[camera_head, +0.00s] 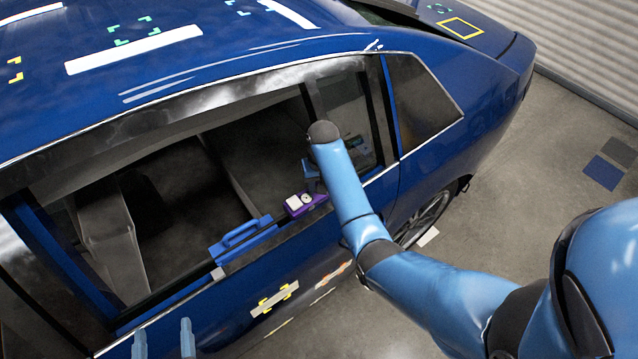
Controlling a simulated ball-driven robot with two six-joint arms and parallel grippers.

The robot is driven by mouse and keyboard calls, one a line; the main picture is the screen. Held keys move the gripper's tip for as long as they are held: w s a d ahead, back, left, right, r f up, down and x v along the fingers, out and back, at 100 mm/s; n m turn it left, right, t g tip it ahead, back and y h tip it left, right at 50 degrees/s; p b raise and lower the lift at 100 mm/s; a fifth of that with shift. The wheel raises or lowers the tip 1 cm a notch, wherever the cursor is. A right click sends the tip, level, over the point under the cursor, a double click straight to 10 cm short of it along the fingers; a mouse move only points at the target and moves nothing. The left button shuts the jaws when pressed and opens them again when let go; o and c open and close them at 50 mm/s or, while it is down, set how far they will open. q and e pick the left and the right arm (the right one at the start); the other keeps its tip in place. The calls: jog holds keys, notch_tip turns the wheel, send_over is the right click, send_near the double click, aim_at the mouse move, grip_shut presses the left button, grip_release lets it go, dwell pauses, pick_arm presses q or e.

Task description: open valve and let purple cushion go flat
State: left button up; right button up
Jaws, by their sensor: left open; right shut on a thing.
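The purple cushion (318,203) sits at the lower edge of the car's side window, wedged along the sill. My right gripper (313,184) is at the cushion's upper right end, shut on what looks like the cushion; the exact contact is small and partly hidden by my arm. My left gripper (164,342) shows only as two blue fingertips at the bottom left, spread apart and empty, away from the cushion.
A blue wedge tool with a handle (243,238) sits on the sill left of the cushion. The blue car door (215,310) carries a taped marker (274,298). The window opening (180,190) is dark inside. Floor is free at right, with flat squares (604,172).

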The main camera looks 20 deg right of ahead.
jog(key=n, duration=0.4)
jog(key=shift+n, duration=0.3)
dwell(0.3)
jog(key=o, duration=1.1)
jog(key=shift+c, duration=0.2)
